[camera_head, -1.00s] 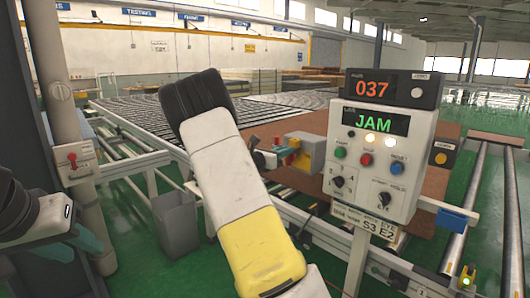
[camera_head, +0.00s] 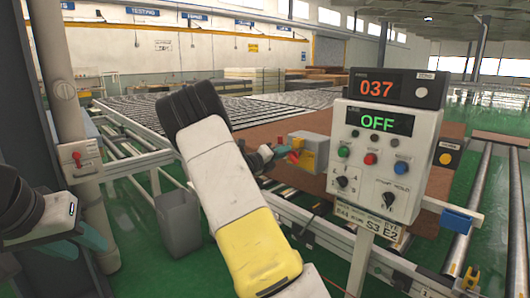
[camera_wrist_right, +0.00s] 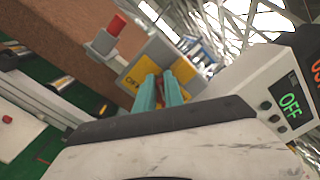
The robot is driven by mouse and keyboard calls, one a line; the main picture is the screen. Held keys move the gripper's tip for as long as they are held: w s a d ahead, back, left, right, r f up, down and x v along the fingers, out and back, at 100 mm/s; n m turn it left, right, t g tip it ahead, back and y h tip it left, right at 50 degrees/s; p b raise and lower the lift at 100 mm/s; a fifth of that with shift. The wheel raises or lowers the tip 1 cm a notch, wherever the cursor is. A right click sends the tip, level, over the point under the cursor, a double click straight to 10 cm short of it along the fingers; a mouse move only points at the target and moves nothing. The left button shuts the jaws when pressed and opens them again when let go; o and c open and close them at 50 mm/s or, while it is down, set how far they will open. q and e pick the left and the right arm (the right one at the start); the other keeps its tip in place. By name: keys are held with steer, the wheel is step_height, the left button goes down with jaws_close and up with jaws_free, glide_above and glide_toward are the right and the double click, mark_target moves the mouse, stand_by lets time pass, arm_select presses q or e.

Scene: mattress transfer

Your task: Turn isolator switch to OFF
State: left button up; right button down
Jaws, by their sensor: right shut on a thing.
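The isolator switch (camera_head: 313,153) is a grey and yellow box with red parts, beside the conveyor in the middle of the head view. In the right wrist view its yellow plate (camera_wrist_right: 146,70) lies just beyond my fingers. My right gripper (camera_head: 268,155) is at the left side of the box. Its two teal fingers (camera_wrist_right: 160,92) are shut on the red handle (camera_wrist_right: 183,70), which is mostly hidden between them. The control panel display (camera_head: 379,122) reads OFF in green. My left gripper (camera_head: 80,242) is at the lower left, away from the switch; its fingertips are unclear.
The control panel (camera_head: 385,165) stands right of the switch. A red-levered box (camera_head: 78,160) is on the left post. A grey bin (camera_head: 180,224) stands on the green floor below. The roller conveyor (camera_head: 165,110) and brown board (camera_head: 290,128) lie behind.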

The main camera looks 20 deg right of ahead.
steer(key=shift+a+f+n, duration=0.1)
steer(key=shift+f+n, duration=0.3)
steer(key=shift+n, duration=0.75)
steer(key=shift+d+f+n, duration=0.1)
steer(key=shift+f+n, duration=0.25)
steer(key=shift+n, duration=0.75)
steer(key=shift+a+f+n, duration=0.1)
steer(key=shift+f+n, duration=0.3)
steer(key=shift+n, duration=0.75)
steer(key=c, duration=1.4)
jaws_free()
steer(key=shift+r, duration=0.1)
steer(key=shift+c, duration=0.2)
steer(key=shift+r, duration=0.1)
